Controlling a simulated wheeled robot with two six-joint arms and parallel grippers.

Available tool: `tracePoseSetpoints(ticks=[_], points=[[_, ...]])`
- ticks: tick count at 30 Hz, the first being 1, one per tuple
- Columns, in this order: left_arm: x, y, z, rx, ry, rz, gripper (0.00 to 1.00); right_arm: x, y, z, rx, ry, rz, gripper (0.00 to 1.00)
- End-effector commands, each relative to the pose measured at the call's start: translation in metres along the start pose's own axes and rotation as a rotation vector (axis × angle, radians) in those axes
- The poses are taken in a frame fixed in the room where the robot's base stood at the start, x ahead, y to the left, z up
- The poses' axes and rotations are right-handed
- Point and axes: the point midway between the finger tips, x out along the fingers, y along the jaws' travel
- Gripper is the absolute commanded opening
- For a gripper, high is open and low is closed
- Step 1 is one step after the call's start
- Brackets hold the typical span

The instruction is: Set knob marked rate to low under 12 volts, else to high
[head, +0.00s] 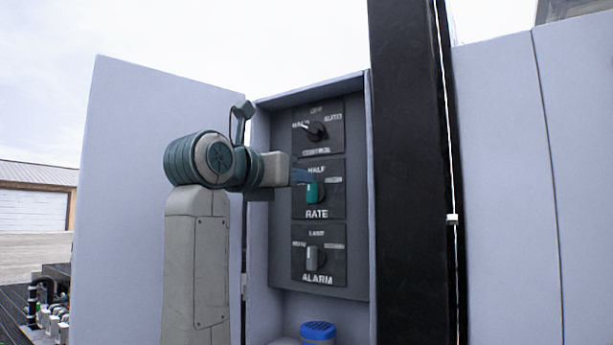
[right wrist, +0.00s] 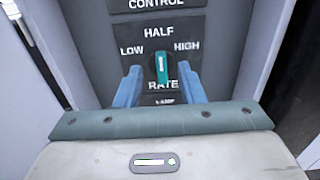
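The rate knob (head: 313,191) is teal and sits on the middle black plate of the panel, above the word RATE. In the right wrist view the knob (right wrist: 160,67) stands upright with its white line toward HALF; LOW is at its left and HIGH at its right. My right gripper (head: 301,178) is at this knob. In the right wrist view its blue fingers (right wrist: 160,82) are spread, one at each side of the knob's lower part, with gaps between. No voltage reading is legible in either view. My left gripper is not in view.
The control knob (head: 316,130) is above and the alarm knob (head: 312,258) below on the same panel. An open cabinet door (head: 130,180) stands at left and a dark post (head: 408,180) at right. A blue-capped object (head: 318,330) is under the panel.

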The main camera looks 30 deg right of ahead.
Motion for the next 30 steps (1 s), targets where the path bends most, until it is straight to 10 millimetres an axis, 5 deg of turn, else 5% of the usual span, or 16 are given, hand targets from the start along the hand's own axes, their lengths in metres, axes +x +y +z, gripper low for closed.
tracePoseSetpoints(ticks=[9, 20, 24, 30], points=[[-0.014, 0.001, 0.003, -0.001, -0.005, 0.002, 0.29, 0.046, 0.000, 0.001, -0.001, 0.000, -0.002, 0.35], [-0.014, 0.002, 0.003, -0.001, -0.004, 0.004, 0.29, 0.051, 0.000, 0.000, 0.000, -0.001, 0.000, 0.35], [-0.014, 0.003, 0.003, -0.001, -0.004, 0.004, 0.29, 0.051, 0.000, 0.000, 0.000, -0.001, 0.000, 0.10], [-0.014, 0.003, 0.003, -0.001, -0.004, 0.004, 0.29, 0.051, 0.000, -0.001, 0.000, -0.001, 0.000, 0.08]])
